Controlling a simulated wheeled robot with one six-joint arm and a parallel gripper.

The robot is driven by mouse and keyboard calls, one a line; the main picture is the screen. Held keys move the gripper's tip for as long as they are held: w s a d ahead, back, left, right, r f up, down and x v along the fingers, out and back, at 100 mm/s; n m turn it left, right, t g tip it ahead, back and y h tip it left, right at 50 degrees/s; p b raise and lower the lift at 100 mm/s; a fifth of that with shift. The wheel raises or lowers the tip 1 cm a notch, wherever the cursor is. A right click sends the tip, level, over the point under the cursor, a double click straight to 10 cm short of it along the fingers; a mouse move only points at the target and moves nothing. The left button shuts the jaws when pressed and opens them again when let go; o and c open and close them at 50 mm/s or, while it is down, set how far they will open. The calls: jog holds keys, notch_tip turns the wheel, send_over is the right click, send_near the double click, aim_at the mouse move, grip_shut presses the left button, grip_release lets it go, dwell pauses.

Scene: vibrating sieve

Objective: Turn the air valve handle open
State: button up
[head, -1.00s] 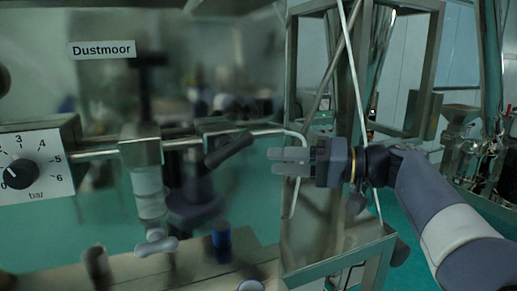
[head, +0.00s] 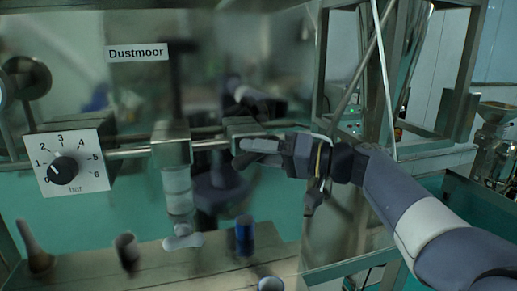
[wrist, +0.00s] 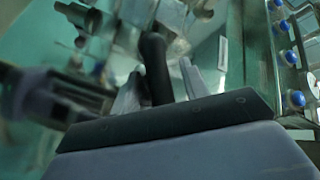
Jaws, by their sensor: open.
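In the wrist view the black valve handle (wrist: 156,66) stands between the two pale fingers of my gripper (wrist: 160,90). Gaps show beside the handle, so the fingers look open around it rather than shut on it. In the head view my gripper hides most of the handle. The valve body (head: 243,128) sits on the steel pipe just behind the fingers.
A pressure dial (head: 72,163) and a filter unit (head: 171,150) sit left on the pipe. A "Dustmoor" label (head: 137,53) is on the reflective panel. A steel frame (head: 462,100) stands at right, near my arm.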

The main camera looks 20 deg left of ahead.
jog(key=shift+c, duration=0.4)
grip_shut()
jog(key=shift+f+b, duration=0.15)
jog(key=shift+b, duration=0.2)
